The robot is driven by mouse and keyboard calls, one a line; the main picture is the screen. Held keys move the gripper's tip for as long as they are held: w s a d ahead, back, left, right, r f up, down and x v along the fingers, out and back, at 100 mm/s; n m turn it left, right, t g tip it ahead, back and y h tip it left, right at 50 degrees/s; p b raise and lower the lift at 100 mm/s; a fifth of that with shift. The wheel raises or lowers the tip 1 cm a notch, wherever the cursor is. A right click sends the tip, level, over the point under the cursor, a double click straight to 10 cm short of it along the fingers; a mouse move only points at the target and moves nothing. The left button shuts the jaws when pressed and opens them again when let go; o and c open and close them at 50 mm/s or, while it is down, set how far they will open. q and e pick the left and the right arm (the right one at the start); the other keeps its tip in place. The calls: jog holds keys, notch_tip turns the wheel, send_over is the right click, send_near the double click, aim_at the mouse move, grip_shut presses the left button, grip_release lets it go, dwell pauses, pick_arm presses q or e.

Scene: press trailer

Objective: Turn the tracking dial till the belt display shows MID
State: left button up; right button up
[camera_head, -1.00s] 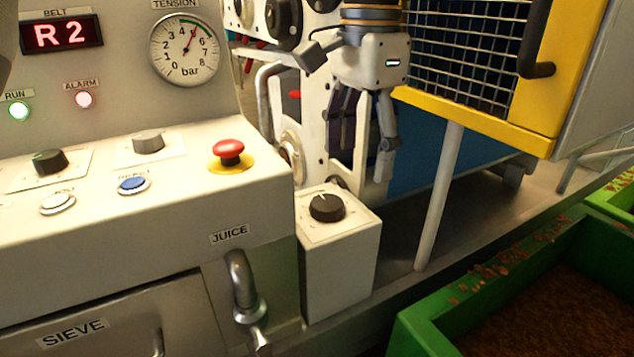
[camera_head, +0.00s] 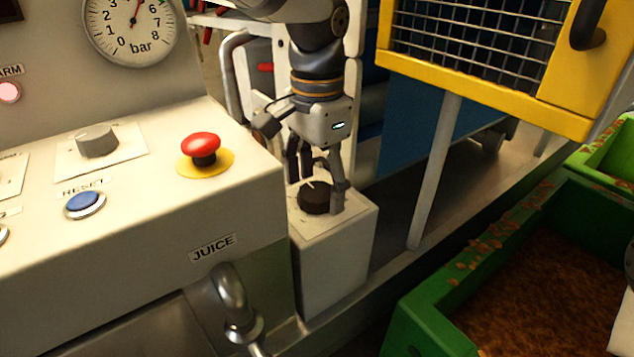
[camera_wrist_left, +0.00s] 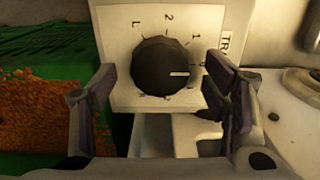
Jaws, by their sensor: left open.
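The tracking dial (camera_head: 314,199) is a round black knob on top of a pale box (camera_head: 338,262) beside the console. In the left wrist view the dial (camera_wrist_left: 160,66) has a white pointer line toward the picture's right. Marks around it include L, 2 and 1, and a partly hidden label starts "TR". My left gripper (camera_head: 317,186) is open and points down over the dial, fingers on either side; I cannot tell whether they touch it. The wrist view also shows the fingers apart around the dial. The belt display is out of view. My right gripper is not seen.
A red emergency button (camera_head: 201,147) and a blue reset button (camera_head: 84,203) are on the console to the left. The juice tap (camera_head: 232,300) is below. A yellow-framed mesh guard (camera_head: 485,98) and its post (camera_head: 434,170) stand right. A green crate (camera_head: 410,318) is at front right.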

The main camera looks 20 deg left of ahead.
pick_arm(q)
jog(key=shift+f, duration=0.25)
jog(key=c, duration=1.2)
jog(key=shift+r, duration=0.1)
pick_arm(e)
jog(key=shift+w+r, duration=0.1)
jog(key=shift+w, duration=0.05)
